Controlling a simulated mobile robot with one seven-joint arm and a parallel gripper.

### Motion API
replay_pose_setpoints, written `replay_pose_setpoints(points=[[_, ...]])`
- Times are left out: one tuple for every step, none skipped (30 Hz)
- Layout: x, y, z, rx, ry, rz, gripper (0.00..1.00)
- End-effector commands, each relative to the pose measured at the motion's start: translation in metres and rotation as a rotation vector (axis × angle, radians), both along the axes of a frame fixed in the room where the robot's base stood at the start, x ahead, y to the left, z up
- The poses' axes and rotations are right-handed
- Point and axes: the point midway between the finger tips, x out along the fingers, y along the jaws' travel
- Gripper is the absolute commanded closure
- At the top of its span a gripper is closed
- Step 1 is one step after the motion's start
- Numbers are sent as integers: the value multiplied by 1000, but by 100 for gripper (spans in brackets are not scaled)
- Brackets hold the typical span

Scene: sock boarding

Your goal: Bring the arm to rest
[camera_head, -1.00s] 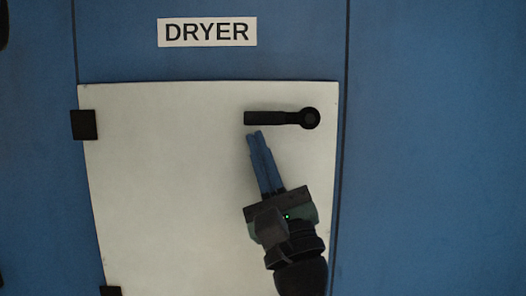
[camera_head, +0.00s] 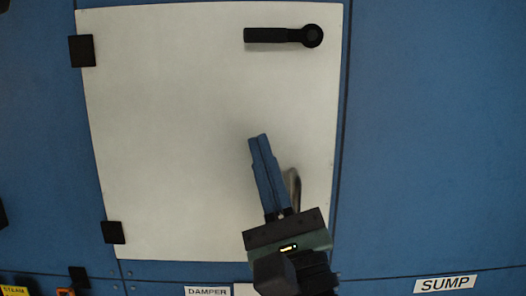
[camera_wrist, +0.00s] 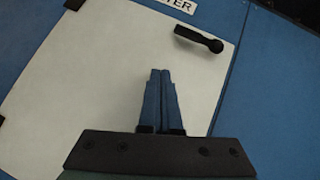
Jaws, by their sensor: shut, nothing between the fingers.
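My gripper (camera_head: 258,137) has blue fingers held together, with nothing between them. In the head view it is in front of the lower right part of a pale dryer door (camera_head: 160,120), below the door's black handle (camera_head: 284,36). The handle lies level, its round pivot at the right end. In the wrist view the gripper (camera_wrist: 160,72) points toward the same door (camera_wrist: 110,90), and the handle (camera_wrist: 200,39) is ahead and to the right, apart from the fingertips. A small curved metallic thing (camera_head: 293,185) shows just right of the fingers, partly hidden behind my gripper.
The door is set in a blue panel (camera_head: 435,150), with black hinges (camera_head: 82,50) on its left edge. Below are a DAMPER label (camera_head: 207,291), a SUMP label (camera_head: 445,284) and a yellow STEAM label (camera_head: 14,291). The panel right of the door is bare.

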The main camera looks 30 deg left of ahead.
Motion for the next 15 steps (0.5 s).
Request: replay_pose_setpoints(points=[[0,0,0,0,0,0,100],[0,0,0,0,0,0,100],[0,0,0,0,0,0,100],[0,0,0,0,0,0,100],[0,0,0,0,0,0,100],[0,0,0,0,0,0,100],[0,0,0,0,1,1,100],[0,0,0,0,0,0,100],[0,0,0,0,1,1,100],[0,0,0,0,1,1,100],[0,0,0,0,0,0,100],[0,0,1,-5,-5,-6,100],[0,-1,1,-13,-14,-19,100],[0,-2,2,-27,-30,-41,100],[0,-4,4,-58,-63,-87,100]])
